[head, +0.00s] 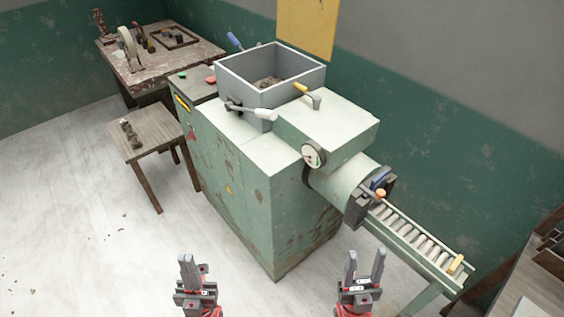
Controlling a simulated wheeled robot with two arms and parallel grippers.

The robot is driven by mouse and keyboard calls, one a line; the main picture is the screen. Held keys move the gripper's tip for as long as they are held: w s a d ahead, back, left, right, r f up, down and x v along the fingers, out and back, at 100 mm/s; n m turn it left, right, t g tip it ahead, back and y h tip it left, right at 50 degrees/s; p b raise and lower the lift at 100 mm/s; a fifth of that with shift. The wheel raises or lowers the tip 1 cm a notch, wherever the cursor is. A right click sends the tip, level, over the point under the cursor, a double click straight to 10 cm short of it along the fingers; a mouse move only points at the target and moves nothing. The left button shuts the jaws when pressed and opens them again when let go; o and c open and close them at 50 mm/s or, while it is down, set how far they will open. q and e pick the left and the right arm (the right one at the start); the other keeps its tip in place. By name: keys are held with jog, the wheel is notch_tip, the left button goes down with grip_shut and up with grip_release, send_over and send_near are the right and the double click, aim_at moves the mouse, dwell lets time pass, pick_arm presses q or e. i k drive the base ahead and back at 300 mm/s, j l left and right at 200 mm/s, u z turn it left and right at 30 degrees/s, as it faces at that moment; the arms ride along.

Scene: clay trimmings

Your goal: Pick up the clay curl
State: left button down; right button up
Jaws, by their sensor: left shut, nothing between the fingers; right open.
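I cannot pick out a clay curl with certainty in the head view. Several tiny brown specks (10,289) lie on the pale floor at the far left, too small to identify. Brown clay (267,82) shows inside the grey hopper (297,92) on top of the green machine. My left gripper (187,258) is shut and empty, pointing up at the bottom of the view in front of the machine. My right gripper (364,263) is open and empty at bottom centre-right, its two fingers apart. Both are clear of the machine and the specks.
The green pug mill (235,195) fills the middle, with a roller track (420,243) running to the lower right. A wooden stool (150,141) with a small dark item stands left. A cluttered table (120,66) stands behind. The floor at left is open.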

aim_at(130, 133)
jog(key=i+j+u, duration=0.15)
jog(key=i+j, duration=2.7)
